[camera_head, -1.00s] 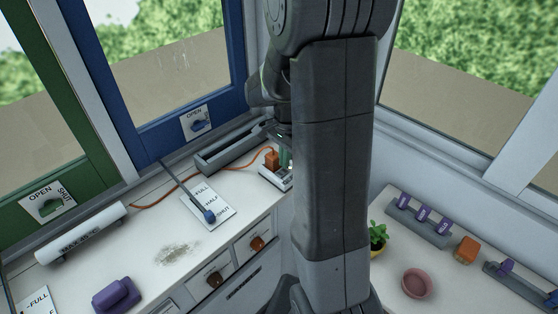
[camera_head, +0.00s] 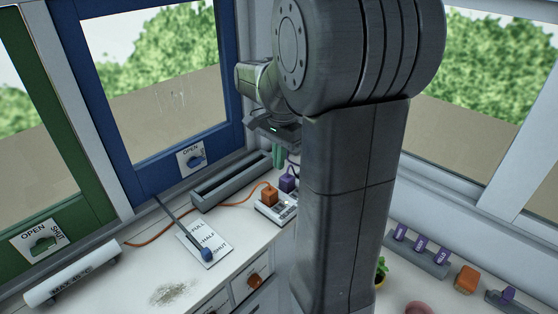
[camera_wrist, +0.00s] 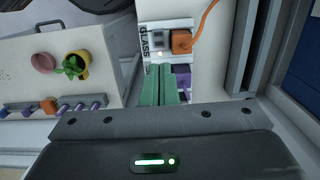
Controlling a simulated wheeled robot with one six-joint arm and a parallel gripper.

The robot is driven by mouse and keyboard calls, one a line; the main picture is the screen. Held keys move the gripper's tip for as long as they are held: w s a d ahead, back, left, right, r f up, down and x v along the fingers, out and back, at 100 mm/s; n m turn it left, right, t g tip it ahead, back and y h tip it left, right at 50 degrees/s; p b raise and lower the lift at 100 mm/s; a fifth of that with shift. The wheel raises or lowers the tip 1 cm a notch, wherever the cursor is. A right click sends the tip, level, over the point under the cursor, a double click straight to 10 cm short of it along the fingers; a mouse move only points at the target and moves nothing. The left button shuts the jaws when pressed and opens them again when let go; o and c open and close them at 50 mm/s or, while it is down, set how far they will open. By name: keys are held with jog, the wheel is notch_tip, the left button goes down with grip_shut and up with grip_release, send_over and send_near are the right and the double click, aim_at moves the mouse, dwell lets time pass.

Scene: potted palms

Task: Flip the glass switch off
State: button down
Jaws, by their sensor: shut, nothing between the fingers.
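A white power strip (camera_head: 262,208) stands on the counter beside the blue-framed window, with an orange plug (camera_head: 269,195) and a purple plug (camera_head: 287,183) in it. In the wrist view the strip (camera_wrist: 147,77) bears the label GLASS, next to a small grey switch (camera_wrist: 157,39); a small light spot glows just below it. The orange plug (camera_wrist: 181,42) is right of the switch. The purple plug (camera_wrist: 183,76) is partly hidden by my fingers. My gripper (camera_wrist: 161,70) has its green fingers shut and empty, over the strip, short of the switch in the picture. I cannot tell whether they touch anything.
An orange cord (camera_head: 235,202) runs from the orange plug along the counter. A grey trough (camera_head: 232,182) and a blue-knobbed lever (camera_head: 207,254) are to the left. A grey rack of purple pieces (camera_head: 418,254), an orange block (camera_head: 466,279) and a plant (camera_head: 381,271) are to the right.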

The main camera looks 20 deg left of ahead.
jog(key=shift+f, duration=0.1)
jog(key=b, duration=0.6)
jog(key=shift+w+d+f+b, duration=0.15)
jog(key=shift+w+f+b, duration=0.2)
jog(key=shift+w, duration=0.05)
jog(key=shift+r+b, duration=0.1)
jog(key=shift+b, duration=0.35)
jog(key=shift+d+r+b, duration=0.15)
jog(key=shift+r+b, duration=0.25)
jog(key=shift+b, duration=0.05)
